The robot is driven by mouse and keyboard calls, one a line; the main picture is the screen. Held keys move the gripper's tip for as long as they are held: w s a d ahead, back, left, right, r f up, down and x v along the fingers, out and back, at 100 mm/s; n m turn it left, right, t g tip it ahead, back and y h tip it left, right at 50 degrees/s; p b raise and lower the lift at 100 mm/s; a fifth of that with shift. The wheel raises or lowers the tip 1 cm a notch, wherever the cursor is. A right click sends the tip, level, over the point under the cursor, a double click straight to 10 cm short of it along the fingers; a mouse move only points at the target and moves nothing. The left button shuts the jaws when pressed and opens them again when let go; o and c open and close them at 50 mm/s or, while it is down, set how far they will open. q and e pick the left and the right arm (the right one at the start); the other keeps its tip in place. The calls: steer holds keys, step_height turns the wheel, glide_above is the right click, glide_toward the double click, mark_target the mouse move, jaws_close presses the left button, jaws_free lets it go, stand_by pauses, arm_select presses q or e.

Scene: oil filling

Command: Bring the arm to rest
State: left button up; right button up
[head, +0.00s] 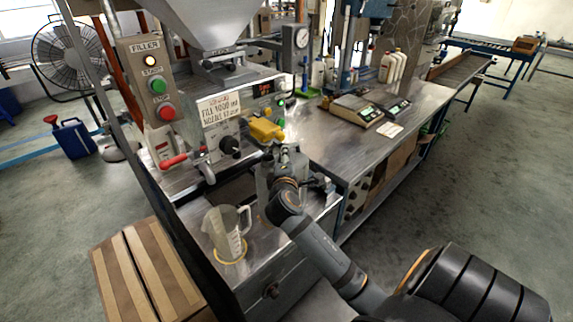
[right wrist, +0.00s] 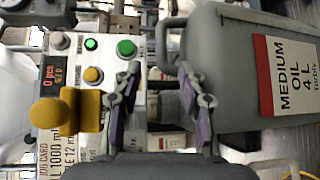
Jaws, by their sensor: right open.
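My right arm comes in from the lower right in the head view. Its gripper (head: 284,158) is in front of the filling machine's panel, close to the yellow handle (head: 266,130). In the right wrist view, the two fingers with purple pads (right wrist: 158,112) stand apart, with nothing clearly held between them. A grey canister (right wrist: 220,75) labelled "MEDIUM OIL" stands close at the right, behind the right-hand finger; I cannot tell whether they touch. The yellow handle (right wrist: 68,112) is left of the fingers. My left gripper is not in view.
A clear measuring jug (head: 226,230) stands on a yellow ring on the machine's lower shelf. A red-handled valve (head: 178,161) sticks out on the left. Scales (head: 357,108) stand on the bench; floor at right is clear.

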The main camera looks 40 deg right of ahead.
steer(key=v, duration=0.4)
steer(key=shift+s, duration=0.1)
